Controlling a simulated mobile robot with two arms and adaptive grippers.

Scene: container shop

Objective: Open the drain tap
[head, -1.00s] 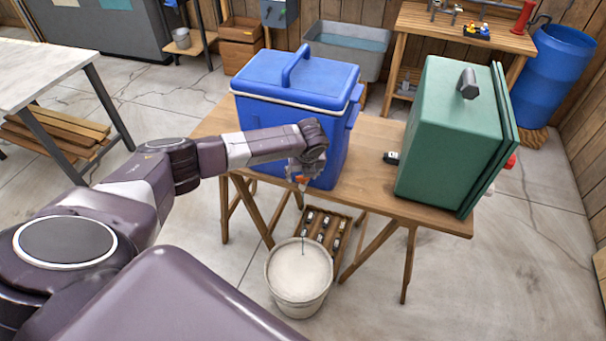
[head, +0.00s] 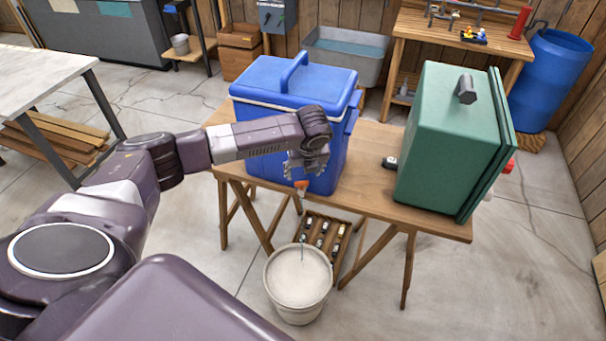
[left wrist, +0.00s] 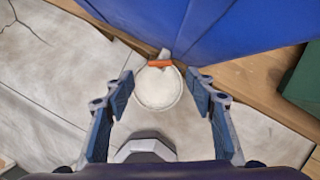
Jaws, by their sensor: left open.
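The drain tap with its orange handle (head: 302,184) is low on the front of the blue cooler (head: 262,130). In the left wrist view the handle (left wrist: 160,63) lies crosswise against the blue wall, with a pale spout beside it. My left gripper (head: 306,168) is just above the tap, near the cooler's front. Its two fingers are spread wide, and the handle shows beyond and between them (left wrist: 160,84), apart from both. A pale bucket (head: 298,308) stands on the floor below the tap. My right gripper is not in view.
The cooler stands on a wooden trestle table (head: 375,190). A wooden crate of bottles (head: 322,232) is behind the bucket.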

